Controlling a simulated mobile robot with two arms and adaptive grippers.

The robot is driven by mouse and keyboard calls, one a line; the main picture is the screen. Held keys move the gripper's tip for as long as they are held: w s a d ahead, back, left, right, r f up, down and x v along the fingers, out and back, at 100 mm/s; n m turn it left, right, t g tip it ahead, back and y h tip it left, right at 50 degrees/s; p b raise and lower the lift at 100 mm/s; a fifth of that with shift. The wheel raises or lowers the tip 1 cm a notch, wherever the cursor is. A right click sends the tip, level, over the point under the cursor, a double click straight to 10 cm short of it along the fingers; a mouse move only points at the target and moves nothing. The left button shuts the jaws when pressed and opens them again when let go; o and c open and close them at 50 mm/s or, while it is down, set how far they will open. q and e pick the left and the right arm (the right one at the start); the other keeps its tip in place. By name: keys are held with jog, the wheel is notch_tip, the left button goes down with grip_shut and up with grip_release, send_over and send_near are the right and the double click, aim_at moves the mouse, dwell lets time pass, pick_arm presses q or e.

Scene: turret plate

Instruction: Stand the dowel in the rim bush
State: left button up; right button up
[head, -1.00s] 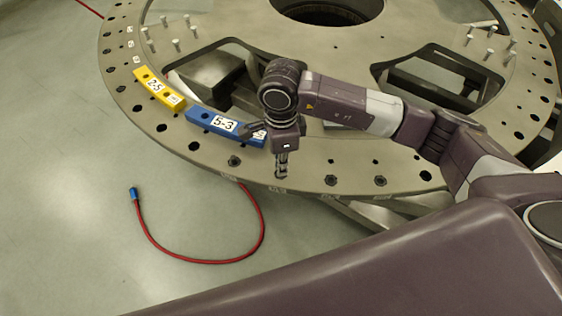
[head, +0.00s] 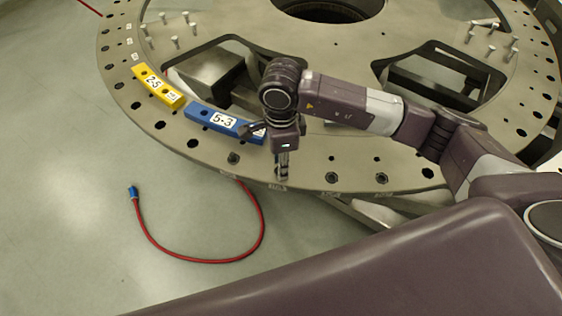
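My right arm reaches in from the right over the plate's near rim. Its gripper (head: 283,153) points down at the rim. A short, pale metal cylinder, seemingly the dowel (head: 283,169), shows upright directly under the gripper. Its lower end meets the rim (head: 208,150) in this view. The bush under it is hidden, so I cannot tell how deep it sits or whether the fingers touch it. A dark part sticks out left of the gripper, over the blue block's end. My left gripper is not in view.
A yellow block (head: 158,87) marked 2-5 and a blue block (head: 212,119) marked 5-3 lie on the rim. Several upright pins (head: 175,41) stand at the back left. A red cable (head: 205,261) with a blue end lies on the floor. Rim holes run both ways.

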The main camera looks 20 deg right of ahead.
notch_tip(320, 180, up, 12)
dwell(0.7)
dwell(0.6)
